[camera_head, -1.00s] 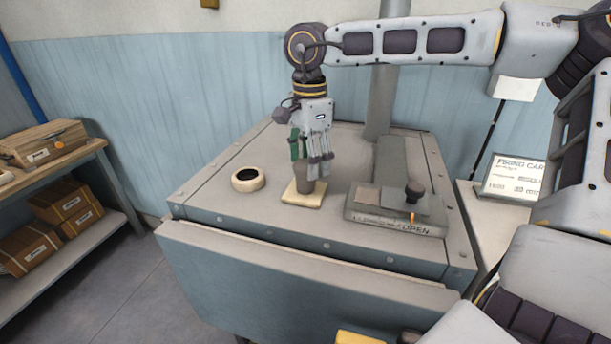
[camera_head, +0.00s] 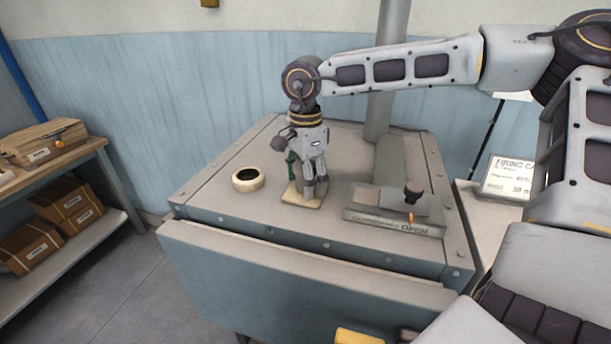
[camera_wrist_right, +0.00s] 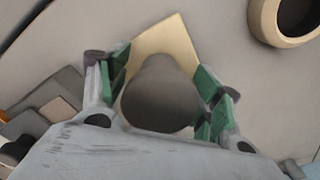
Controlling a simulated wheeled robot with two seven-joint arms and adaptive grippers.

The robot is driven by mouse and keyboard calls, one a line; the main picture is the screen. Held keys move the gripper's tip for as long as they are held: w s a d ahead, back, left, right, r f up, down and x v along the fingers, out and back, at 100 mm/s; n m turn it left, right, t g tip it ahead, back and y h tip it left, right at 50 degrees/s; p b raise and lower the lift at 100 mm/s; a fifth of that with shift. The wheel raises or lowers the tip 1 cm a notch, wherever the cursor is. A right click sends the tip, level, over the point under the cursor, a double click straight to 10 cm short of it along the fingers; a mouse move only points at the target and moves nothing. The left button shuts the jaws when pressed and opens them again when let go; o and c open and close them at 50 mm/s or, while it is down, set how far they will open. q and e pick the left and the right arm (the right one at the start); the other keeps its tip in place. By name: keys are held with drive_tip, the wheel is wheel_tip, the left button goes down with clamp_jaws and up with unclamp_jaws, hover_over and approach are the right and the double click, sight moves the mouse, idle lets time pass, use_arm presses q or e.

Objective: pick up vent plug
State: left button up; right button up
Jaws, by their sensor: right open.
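The vent plug, a grey-brown tapered cylinder (camera_wrist_right: 160,95), stands on a pale square pad (camera_wrist_right: 165,42) in the right wrist view. In the head view the pad (camera_head: 302,200) lies on the dryer top and the gripper mostly hides the plug. My right gripper (camera_head: 312,188) points down over the plug. In the right wrist view its green-padded fingers (camera_wrist_right: 163,95) are open, one on each side of the plug. I cannot tell whether they touch it. My left gripper is not in view.
A cream ring (camera_head: 248,180) lies left of the pad, and it shows in the wrist view (camera_wrist_right: 268,22). A control plate with a dark knob (camera_head: 413,192) is to the right. A grey pipe (camera_head: 384,90) rises behind. Shelves with boxes (camera_head: 65,200) stand at the far left.

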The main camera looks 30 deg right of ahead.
drive_tip(key=c, duration=1.2)
drive_tip(key=shift+o, duration=0.2)
drive_tip(key=shift+r, duration=0.2)
wheel_tip(320, 180, up, 28)
drive_tip(key=shift+f, duration=0.15)
drive_tip(key=shift+c, duration=0.2)
